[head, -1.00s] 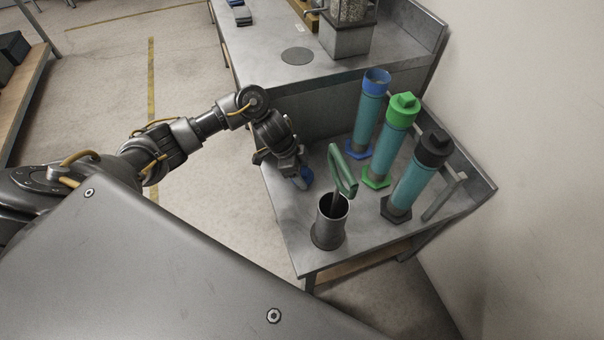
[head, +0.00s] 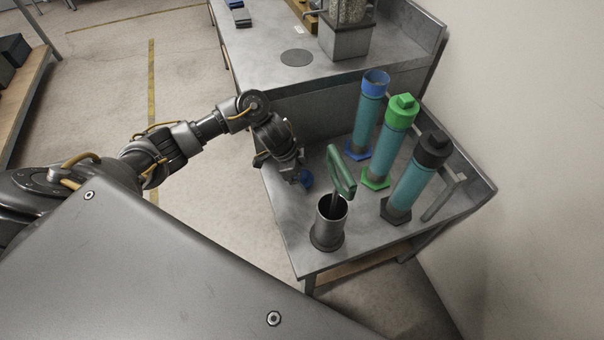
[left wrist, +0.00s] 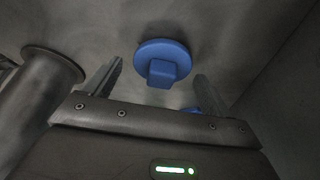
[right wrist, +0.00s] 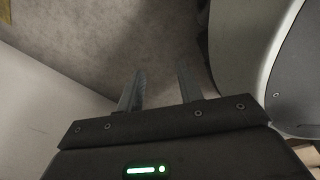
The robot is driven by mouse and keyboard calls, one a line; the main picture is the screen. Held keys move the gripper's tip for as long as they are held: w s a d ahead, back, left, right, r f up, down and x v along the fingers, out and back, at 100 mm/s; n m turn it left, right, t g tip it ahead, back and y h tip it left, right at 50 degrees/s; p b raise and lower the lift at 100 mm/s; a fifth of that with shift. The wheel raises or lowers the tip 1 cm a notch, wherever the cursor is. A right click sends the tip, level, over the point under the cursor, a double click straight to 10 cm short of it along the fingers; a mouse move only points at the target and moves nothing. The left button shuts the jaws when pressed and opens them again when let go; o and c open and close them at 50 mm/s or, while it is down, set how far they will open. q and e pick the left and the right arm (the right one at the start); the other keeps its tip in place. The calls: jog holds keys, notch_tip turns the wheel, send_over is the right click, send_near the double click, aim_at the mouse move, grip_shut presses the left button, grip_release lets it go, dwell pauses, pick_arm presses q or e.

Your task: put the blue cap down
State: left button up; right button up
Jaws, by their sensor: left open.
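The blue cap (head: 307,179) rests on the metal table at its left side, flange and square knob showing. In the left wrist view the cap (left wrist: 163,67) lies between and beyond the fingers, knob facing me, with a gap on each side. My left gripper (head: 298,177) is open over the cap; its fingers (left wrist: 158,74) hold nothing. A tube with a blue open top (head: 376,80) stands on a blue base at the back. My right gripper (right wrist: 160,78) is open and empty above the floor, seen only in its own wrist view.
A green-capped tube (head: 399,118) and a black-capped tube (head: 411,187) stand at the right. A dark cup (head: 329,232) with a green-handled tool (head: 342,172) stands near the cap. A higher bench (head: 270,65) is behind. A wall (head: 530,120) borders the right.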

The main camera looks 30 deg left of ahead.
pick_arm(q)
jog(key=p+v, duration=0.1)
jog(key=v, duration=0.6)
jog(key=shift+w+p, duration=0.1)
jog(key=shift+p, duration=0.3)
jog(key=shift+p+v, duration=0.55)
jog(key=shift+v, duration=1.9)
pick_arm(e)
jog(key=shift+s+a+r, duration=0.4)
jog(key=shift+a+r, duration=0.15)
jog(key=shift+a, duration=0.1)
jog(key=shift+s+a+r, duration=0.4)
jog(key=shift+a+r, duration=0.15)
jog(key=shift+a, duration=0.1)
jog(key=shift+d, duration=0.2)
